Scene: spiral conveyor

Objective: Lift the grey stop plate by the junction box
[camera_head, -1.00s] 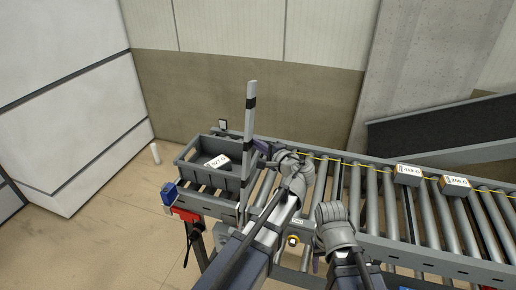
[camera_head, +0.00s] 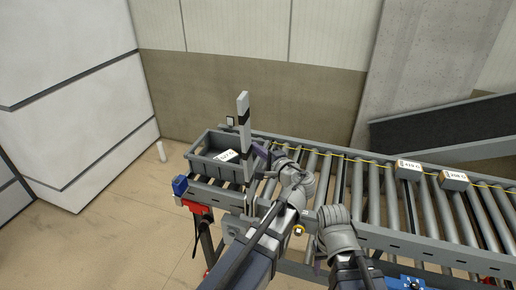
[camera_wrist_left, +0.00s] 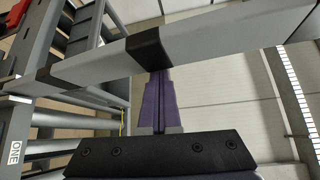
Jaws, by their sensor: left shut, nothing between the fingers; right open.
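A narrow grey upright piece with black bands (camera_head: 244,125), which looks like the stop plate, stands at the conveyor's left end, in front of a grey bin. In the left wrist view it crosses the top as a grey bar (camera_wrist_left: 220,32) with a black band. My left gripper (camera_head: 259,150) is shut and empty, just right of it. Its purple fingers (camera_wrist_left: 157,82) meet the bar's edge in the wrist view; I cannot tell if they touch. My right gripper (camera_head: 318,262) is low by the conveyor's near side; its fingers are mostly hidden. I cannot make out the junction box for certain.
The grey bin (camera_head: 205,143) holds a labelled item (camera_head: 227,156). Two labelled boxes, one (camera_head: 408,170) left of the other (camera_head: 455,180), sit on the rollers (camera_head: 375,195). A blue device (camera_head: 180,185) and a red one (camera_head: 196,206) are at the left end.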

